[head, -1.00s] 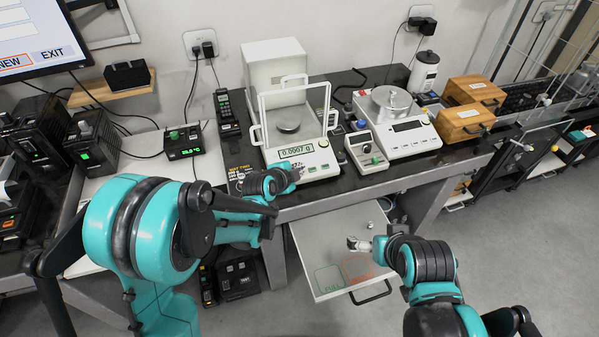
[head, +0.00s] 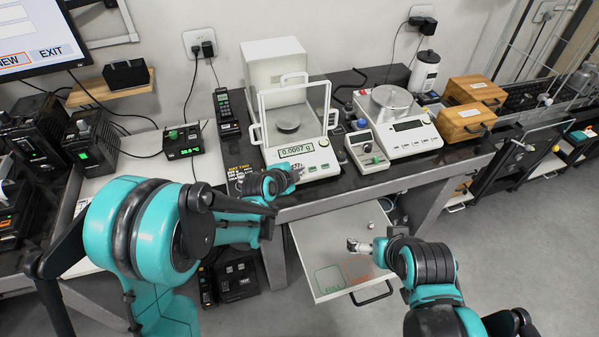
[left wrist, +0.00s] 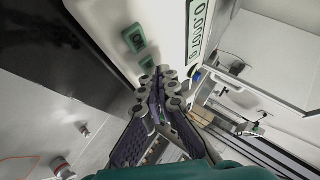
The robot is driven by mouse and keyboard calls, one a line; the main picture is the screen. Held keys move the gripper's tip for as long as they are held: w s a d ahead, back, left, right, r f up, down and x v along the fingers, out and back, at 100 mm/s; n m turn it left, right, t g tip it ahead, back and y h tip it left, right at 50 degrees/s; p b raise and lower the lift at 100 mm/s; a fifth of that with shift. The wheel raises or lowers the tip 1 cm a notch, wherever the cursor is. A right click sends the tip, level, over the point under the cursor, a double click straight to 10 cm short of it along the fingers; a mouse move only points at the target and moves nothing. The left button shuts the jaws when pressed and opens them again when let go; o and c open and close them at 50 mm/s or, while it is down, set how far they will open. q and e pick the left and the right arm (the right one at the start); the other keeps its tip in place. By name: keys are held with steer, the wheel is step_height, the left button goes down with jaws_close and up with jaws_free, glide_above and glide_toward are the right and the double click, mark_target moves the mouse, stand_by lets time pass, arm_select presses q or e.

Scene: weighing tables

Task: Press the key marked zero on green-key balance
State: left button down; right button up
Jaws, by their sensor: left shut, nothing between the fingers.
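The green-key balance (head: 300,158) stands on the dark bench, with a clear draft shield around its round pan (head: 288,127). Its display (head: 298,150) appears to read 0.0007 g. Two green keys show beside the display in the left wrist view, an outer key (left wrist: 133,37) and an inner key (left wrist: 147,62). Their marks are too small to read surely. My left gripper (head: 299,170) is shut and empty at the balance's front, its tips (left wrist: 165,76) close to the inner key; contact cannot be told. My right gripper (head: 350,244) is over the open drawer, its jaws unclear.
A second balance (head: 408,140) with a metal pan and a small keyed box (head: 367,158) stand to the right. The drawer (head: 320,225) below has green and red marked squares. Wooden boxes (head: 462,122) are farther right. A handheld device (head: 224,108) stands left of the balance.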

arm_select(q)
steer(key=shift+f, duration=0.2)
steer(key=shift+r, duration=0.1)
steer(key=shift+s+r+p, duration=0.2)
steer(key=shift+r+p, duration=0.2)
steer(key=shift+r, duration=0.3)
steer(key=r+p, duration=0.1)
steer(key=s+r+p, duration=0.1)
steer(key=r, duration=0.1)
steer(key=r+p, duration=0.1)
steer(key=shift+s+d+r+p, duration=0.2)
steer(key=shift+d+r+p, duration=0.1)
steer(key=shift+r, duration=0.1)
stand_by(0.4)
stand_by(0.5)
